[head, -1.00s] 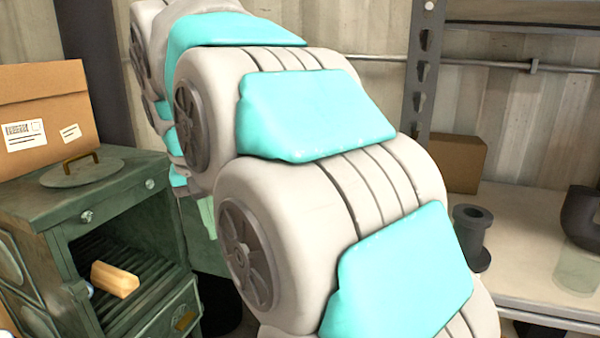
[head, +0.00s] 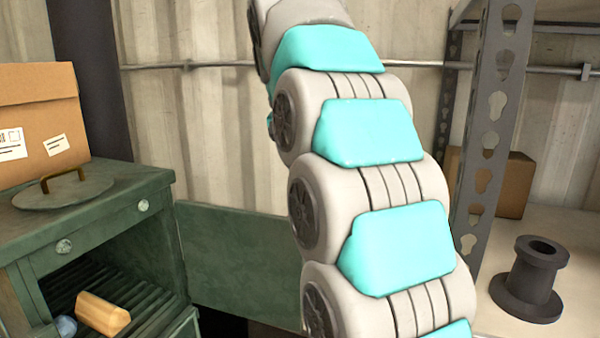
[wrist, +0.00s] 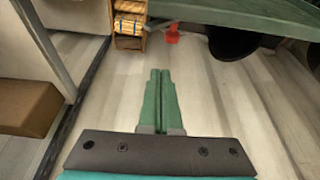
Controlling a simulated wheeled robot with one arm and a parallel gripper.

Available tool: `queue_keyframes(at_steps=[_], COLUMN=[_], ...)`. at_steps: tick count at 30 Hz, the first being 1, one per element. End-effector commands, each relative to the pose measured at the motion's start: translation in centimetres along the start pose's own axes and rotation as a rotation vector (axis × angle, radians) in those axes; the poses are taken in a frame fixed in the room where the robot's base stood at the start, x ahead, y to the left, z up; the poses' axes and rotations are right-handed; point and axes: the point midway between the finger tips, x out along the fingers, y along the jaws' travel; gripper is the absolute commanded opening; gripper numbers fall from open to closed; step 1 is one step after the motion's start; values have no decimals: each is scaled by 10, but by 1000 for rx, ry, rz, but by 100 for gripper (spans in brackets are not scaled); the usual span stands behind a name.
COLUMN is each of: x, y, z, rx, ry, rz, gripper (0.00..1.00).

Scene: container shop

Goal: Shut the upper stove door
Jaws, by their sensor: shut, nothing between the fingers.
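The green stove (head: 100,215) stands at the left in the head view. Its upper compartment is open, showing a dark slatted grate. The upper door (head: 238,262) is a flat green panel swung wide open to the right of the opening, its right end hidden behind my arm. A long green panel (wrist: 250,18) that looks like this door crosses the top right of the wrist view. My gripper (wrist: 160,74) shows only in the wrist view, with its green fingers shut together and empty. It points toward the panel but appears apart from it.
A yellowish block (head: 102,313) lies at the stove opening. A cardboard box (head: 40,125) and a round lid (head: 62,190) are on the stove top. A shelf (head: 575,250) with a dark spool (head: 530,280) stands at the right.

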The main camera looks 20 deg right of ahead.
Motion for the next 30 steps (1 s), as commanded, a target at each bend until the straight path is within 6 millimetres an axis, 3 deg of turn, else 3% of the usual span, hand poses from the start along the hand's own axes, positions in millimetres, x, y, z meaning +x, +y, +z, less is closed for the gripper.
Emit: queue_keyframes(at_steps=[14,22,30], x=[67,55,52], y=[1,0,0], z=[1,30,38], rx=[-1,-2,0], ry=[-2,1,1], rz=[2,-1,-1], gripper=[0,0,0])
